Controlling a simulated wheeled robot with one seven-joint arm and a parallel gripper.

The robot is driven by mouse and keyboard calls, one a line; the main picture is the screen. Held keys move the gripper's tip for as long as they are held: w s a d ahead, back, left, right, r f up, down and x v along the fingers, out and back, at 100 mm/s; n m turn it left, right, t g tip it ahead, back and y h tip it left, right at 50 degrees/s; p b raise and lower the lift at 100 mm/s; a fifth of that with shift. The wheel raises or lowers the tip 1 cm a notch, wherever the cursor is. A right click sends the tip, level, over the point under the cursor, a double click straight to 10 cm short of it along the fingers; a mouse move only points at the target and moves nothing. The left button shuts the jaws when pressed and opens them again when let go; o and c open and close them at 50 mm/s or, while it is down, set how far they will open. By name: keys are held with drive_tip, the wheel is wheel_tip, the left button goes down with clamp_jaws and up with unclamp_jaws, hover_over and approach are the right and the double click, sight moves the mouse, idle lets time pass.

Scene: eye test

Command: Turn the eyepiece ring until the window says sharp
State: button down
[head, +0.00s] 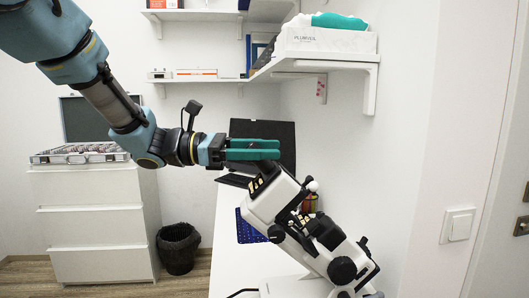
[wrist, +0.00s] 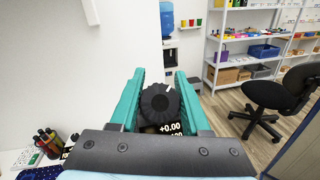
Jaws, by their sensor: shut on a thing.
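A white microscope (head: 268,205) stands on the white bench in the head view, its head tilted up toward my gripper (head: 254,149). In the wrist view the black knurled eyepiece ring (wrist: 158,104) with a pale mark on its rim sits between the teal fingers of my gripper (wrist: 160,80). The fingers are shut on it from both sides. In the head view they hide much of the ring. Below the ring a small dark window (wrist: 170,129) reads "+0.00". A second line under it is mostly hidden by my gripper, and I cannot read a word there.
A dark laptop-like screen (head: 275,131) stands behind the gripper. A wall shelf (head: 330,58) with a white box hangs above right. A blue mat (head: 246,228) lies left of the microscope. A drawer cabinet (head: 90,215) and black bin (head: 178,250) stand at left.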

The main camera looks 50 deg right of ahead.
drive_tip(key=shift+m+y, duration=0.3)
drive_tip(key=shift+m, duration=0.2)
drive_tip(key=shift+c, duration=1.8)
unclamp_jaws()
drive_tip(key=shift+a, duration=0.1)
drive_tip(key=b+v, duration=0.2)
drive_tip(key=v, duration=0.8)
drive_tip(key=shift+w+a, duration=0.2)
drive_tip(key=shift+w, duration=0.15)
drive_tip(key=shift+f, duration=0.15)
